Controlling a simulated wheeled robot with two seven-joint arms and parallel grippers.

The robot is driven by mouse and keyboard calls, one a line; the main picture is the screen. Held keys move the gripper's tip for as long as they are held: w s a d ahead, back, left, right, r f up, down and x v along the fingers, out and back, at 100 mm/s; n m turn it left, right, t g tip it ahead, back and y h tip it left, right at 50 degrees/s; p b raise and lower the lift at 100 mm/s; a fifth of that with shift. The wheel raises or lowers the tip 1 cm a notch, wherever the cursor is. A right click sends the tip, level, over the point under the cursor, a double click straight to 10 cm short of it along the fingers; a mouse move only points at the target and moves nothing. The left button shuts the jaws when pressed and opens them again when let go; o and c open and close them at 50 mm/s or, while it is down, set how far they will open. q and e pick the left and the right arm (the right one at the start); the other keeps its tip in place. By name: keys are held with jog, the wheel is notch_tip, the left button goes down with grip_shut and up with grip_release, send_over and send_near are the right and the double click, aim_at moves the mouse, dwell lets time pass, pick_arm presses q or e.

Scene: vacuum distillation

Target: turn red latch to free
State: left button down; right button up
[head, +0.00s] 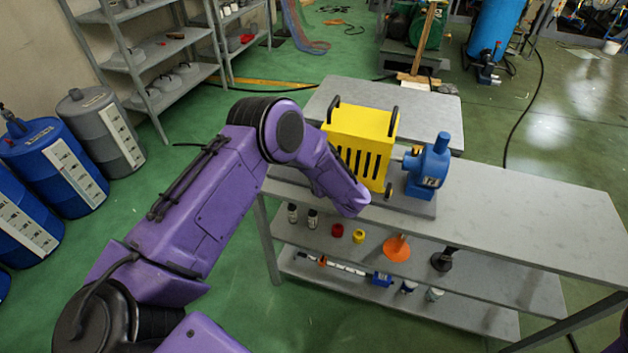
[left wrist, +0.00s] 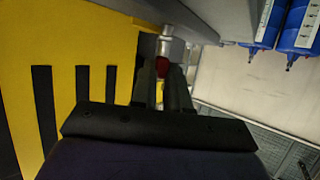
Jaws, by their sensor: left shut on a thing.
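In the left wrist view, the red latch (left wrist: 162,68) shows as a small red piece between the fingertips of my left gripper (left wrist: 163,82). The gripper is shut on it, and the fingers hide most of it. A metal cylinder stands just beyond it. The yellow slotted housing (left wrist: 70,50) fills the left of that view. In the head view, the yellow housing (head: 362,140) stands on the table beside a blue pump part (head: 430,168). My right gripper is not in view.
The grey table (head: 540,215) is bare to the right of the blue pump part. Its lower shelves hold small bottles, a red cap (head: 337,230), a yellow cap (head: 359,236) and an orange funnel (head: 397,248). Blue drums (head: 55,165) and metal shelving (head: 165,70) stand at left.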

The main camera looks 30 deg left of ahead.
pick_arm(q)
jog(key=n+g+b, duration=0.1)
jog(key=w+n+g+y+b, duration=0.1)
jog(key=b, duration=0.1)
jog(key=shift+n+g, duration=0.4)
jog(key=shift+r+n+g+y+b, duration=0.15)
jog(key=shift+n+g+y+b, duration=0.15)
jog(key=shift+n+g+b, duration=0.35)
jog(key=shift+r+g, duration=0.1)
jog(key=shift+g, duration=0.15)
jog(key=c, duration=1.1)
grip_release()
jog(key=shift+a, duration=0.1)
